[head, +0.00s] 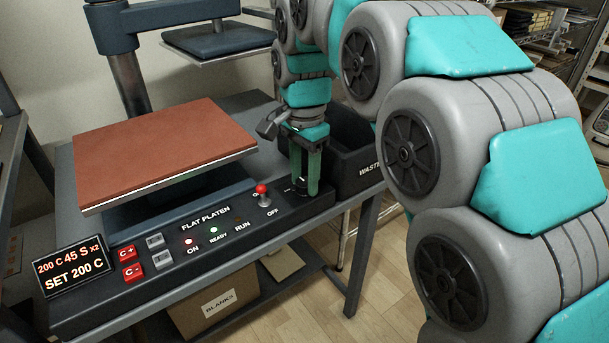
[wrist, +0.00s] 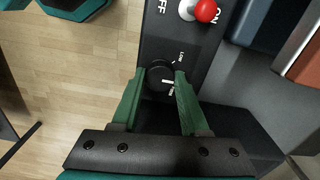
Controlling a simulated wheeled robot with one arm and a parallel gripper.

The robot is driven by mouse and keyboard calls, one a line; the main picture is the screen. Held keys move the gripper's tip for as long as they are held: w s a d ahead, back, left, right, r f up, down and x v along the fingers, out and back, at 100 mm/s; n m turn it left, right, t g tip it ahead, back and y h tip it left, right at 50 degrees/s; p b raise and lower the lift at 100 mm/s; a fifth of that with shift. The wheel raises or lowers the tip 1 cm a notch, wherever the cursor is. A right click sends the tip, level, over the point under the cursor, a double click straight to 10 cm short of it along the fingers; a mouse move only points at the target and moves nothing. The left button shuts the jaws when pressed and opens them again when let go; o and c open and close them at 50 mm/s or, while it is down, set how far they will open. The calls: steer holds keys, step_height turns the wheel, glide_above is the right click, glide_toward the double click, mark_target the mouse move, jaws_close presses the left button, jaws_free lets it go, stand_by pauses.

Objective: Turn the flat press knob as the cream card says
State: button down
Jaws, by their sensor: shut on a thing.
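The flat press knob (wrist: 158,76) is a round black dial on the dark control panel in the wrist view. It bears a short white mark and has small white lettering beside it, of which LOW is partly legible. My gripper (wrist: 160,71) has its green fingers on either side of the knob and is shut on it. In the head view my gripper (head: 303,188) points down at the right end of the panel, and its fingers mostly hide the knob. I cannot make out the cream card in either view.
The flat press has a red-brown platen (head: 165,145) and a display (head: 70,271) reading 200 C 45 S x2, SET 200 C. A red-tipped lever (head: 263,192) stands close left of my gripper. A black WASTE bin (head: 352,165) is close right. A BLANKS box (head: 217,305) sits below.

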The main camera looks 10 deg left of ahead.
mark_target(304, 181)
steer(key=shift+n, duration=0.3)
steer(key=n, duration=0.4)
steer(key=shift+n+b, duration=0.55)
steer(key=shift+n, duration=2.15)
steer(key=shift+c, duration=2.1)
jaws_free()
steer(key=shift+r, duration=0.1)
steer(key=shift+r+p, duration=0.35)
steer(key=shift+r, duration=3.5)
